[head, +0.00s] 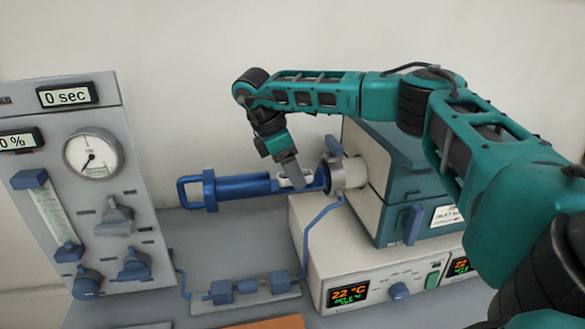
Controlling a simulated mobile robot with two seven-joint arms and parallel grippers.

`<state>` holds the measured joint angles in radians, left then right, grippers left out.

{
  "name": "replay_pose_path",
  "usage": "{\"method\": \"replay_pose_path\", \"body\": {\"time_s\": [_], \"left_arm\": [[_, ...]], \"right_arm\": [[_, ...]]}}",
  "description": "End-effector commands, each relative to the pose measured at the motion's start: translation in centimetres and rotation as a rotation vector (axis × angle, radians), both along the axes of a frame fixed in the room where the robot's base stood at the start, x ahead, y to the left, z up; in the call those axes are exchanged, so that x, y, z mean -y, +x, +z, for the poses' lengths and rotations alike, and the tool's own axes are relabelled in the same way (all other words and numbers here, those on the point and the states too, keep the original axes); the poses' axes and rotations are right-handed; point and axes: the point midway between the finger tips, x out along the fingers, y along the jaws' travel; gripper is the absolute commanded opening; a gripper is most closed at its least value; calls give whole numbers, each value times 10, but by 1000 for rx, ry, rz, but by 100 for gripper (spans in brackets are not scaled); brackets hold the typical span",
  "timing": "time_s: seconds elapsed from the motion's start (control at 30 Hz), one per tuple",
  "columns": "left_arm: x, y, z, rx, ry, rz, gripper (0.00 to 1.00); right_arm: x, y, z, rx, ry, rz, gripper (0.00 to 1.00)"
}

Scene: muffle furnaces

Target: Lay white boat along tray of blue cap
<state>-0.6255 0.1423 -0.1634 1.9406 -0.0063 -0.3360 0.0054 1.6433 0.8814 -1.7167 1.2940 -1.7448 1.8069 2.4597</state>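The blue cap (209,189) has a loop handle on its left. Its blue tray (250,190) runs right from it toward the furnace tube mouth (332,172). A small white boat (297,182) is at the right part of the tray, lengthwise with it. I cannot tell whether it rests on the tray or is just above it. My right gripper (290,174) points down at the boat, and a grey finger covers part of it. The fingers are seen edge-on, so the gap between them is hidden. My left gripper is out of view.
The furnace (385,200) stands on a white controller (320,255) at the right. A gauge panel (90,190) stands at the left. Blue tubing with fittings (245,288) lies low in front of the tray. An orange-brown surface (265,323) shows at the bottom edge.

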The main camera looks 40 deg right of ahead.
Motion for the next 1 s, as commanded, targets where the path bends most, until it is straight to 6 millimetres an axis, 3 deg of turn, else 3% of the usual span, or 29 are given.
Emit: {"method": "replay_pose_path", "body": {"time_s": [0.37,0.8,1.0], "left_arm": [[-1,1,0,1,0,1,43],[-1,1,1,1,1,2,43],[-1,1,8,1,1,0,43]], "right_arm": [[-4,3,11,3,1,1,63],[-35,20,96,4,-1,2,63],[-42,23,117,1,0,0,63]]}}
